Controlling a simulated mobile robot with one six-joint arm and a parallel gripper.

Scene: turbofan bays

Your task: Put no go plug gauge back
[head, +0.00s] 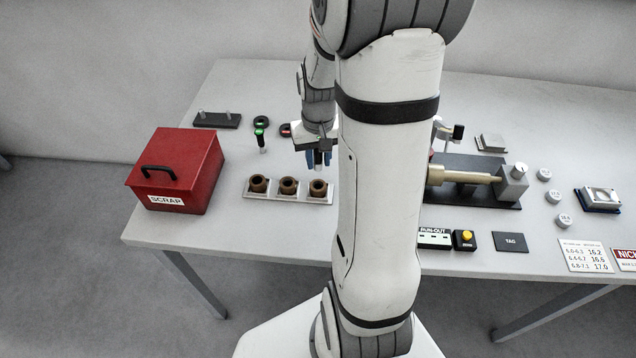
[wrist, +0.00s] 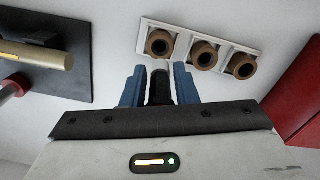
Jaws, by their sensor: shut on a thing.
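My gripper (head: 319,160) is shut on a dark, slim upright piece, which I take to be the no go plug gauge. It shows between the blue fingers in the wrist view (wrist: 160,88); its colour mark is hidden. In the head view the gripper is just behind the rightmost brown bushing, above the table. A red-marked ring (head: 285,130) lies behind and left of my gripper, partly beside the wrist. A dark ring with a green mark (head: 260,121) lies further left.
A white tray (head: 290,201) with three brown bushings lies in front of the gripper. A red scrap box (head: 177,170) stands left. A dark rack (head: 217,120) is at the back left. The run-out fixture (head: 473,205) is right. My arm hides the table's middle.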

